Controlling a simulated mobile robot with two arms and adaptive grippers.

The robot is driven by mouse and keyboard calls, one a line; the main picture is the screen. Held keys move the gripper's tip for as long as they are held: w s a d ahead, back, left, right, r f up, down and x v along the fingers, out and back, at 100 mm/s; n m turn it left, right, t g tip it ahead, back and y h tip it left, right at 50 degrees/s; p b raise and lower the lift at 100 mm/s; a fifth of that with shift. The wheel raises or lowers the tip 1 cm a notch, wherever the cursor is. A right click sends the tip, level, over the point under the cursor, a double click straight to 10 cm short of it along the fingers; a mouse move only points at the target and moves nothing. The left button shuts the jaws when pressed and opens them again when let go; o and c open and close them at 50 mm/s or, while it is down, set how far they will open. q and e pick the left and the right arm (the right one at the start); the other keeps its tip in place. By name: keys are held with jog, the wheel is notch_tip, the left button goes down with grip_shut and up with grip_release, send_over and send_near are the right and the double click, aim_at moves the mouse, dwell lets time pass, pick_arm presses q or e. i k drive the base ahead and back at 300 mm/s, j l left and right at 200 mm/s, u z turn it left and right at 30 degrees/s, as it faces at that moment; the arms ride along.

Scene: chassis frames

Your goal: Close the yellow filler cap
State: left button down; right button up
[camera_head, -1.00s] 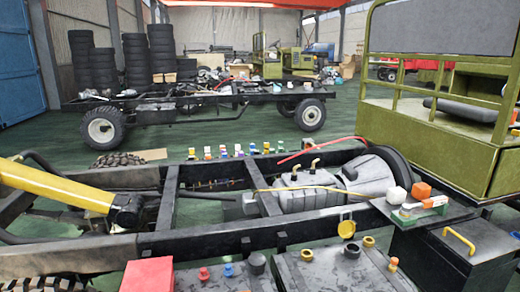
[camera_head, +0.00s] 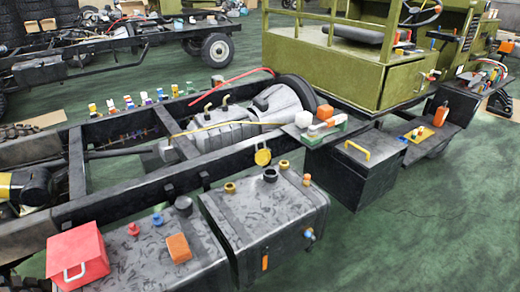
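The yellow filler cap (camera_head: 263,157) is round and stands tilted up, open, beside the dark filler neck (camera_head: 270,175) on top of a grey metal tank (camera_head: 265,215). The neck's mouth is uncovered. Brass fittings stand on either side, one to the left (camera_head: 230,188) and one to the right (camera_head: 284,165). Part of my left arm, yellow and black, shows at the left edge, far from the cap. No fingers of my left gripper show. My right arm and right gripper are out of view.
A second tank (camera_head: 205,250) at the left carries a red box (camera_head: 77,254) and an orange block (camera_head: 179,248). A black box with a yellow handle (camera_head: 352,165) stands right of the cap's tank. The chassis frame (camera_head: 140,190) runs behind. Green floor (camera_head: 420,230) is clear at the right.

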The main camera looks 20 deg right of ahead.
aim_at(262, 157)
jog(key=i+l+u, duration=0.3)
jog(key=i+l, duration=0.35)
jog(key=i, duration=0.15)
